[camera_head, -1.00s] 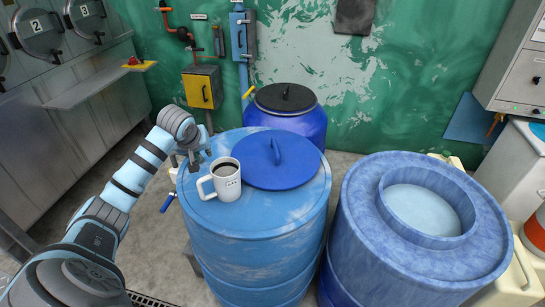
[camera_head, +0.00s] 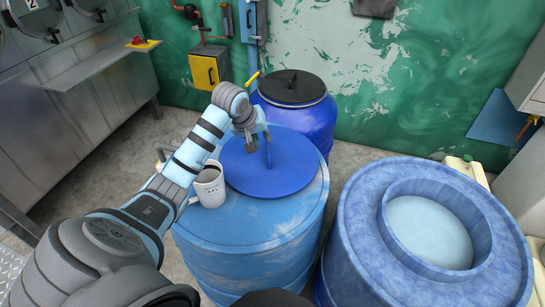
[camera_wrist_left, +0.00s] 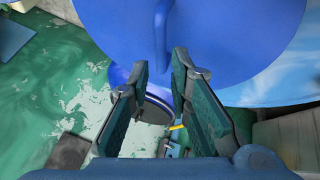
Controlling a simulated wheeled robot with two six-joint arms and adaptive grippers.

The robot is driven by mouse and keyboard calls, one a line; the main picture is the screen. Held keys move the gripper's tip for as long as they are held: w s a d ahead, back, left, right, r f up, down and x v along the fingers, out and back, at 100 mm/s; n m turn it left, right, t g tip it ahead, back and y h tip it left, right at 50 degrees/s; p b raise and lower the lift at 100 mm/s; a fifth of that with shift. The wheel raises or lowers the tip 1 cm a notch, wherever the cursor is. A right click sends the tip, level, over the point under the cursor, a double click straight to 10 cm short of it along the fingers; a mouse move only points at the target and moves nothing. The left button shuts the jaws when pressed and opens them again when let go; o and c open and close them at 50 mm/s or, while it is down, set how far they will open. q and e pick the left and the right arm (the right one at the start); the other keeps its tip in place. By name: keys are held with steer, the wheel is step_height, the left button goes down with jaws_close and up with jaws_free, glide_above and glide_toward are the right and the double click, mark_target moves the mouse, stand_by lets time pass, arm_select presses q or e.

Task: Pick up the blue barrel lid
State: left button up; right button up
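The blue barrel lid (camera_head: 285,172) lies flat on top of a light blue barrel (camera_head: 245,228) in the head view. Its upright loop handle (camera_head: 268,152) stands at the middle, partly behind my gripper. My left gripper (camera_head: 258,137) is over the lid, close beside the handle. In the left wrist view, my left gripper (camera_wrist_left: 160,66) is open with nothing between its fingers. The lid (camera_wrist_left: 235,35) fills the top of that view, and the handle (camera_wrist_left: 161,25) lies just beyond the gap between the fingertips. My right gripper is not in view.
A white mug (camera_head: 209,188) stands on the barrel top just left of the lid, close to my left forearm. A dark-lidded blue barrel (camera_head: 312,122) stands behind. A large open blue drum (camera_head: 365,240) stands to the right.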

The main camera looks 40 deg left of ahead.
mark_target(268, 146)
arm_select(q)
steer(key=x, duration=0.3)
steer(key=shift+s+a+f, duration=0.15)
steer(key=shift+s, duration=0.1)
steer(key=b+x, duration=0.1)
steer(key=x, duration=0.5)
steer(key=shift+w+b, duration=0.3)
steer(key=shift+s, duration=0.1)
steer(key=shift+c, duration=0.9)
jaws_close()
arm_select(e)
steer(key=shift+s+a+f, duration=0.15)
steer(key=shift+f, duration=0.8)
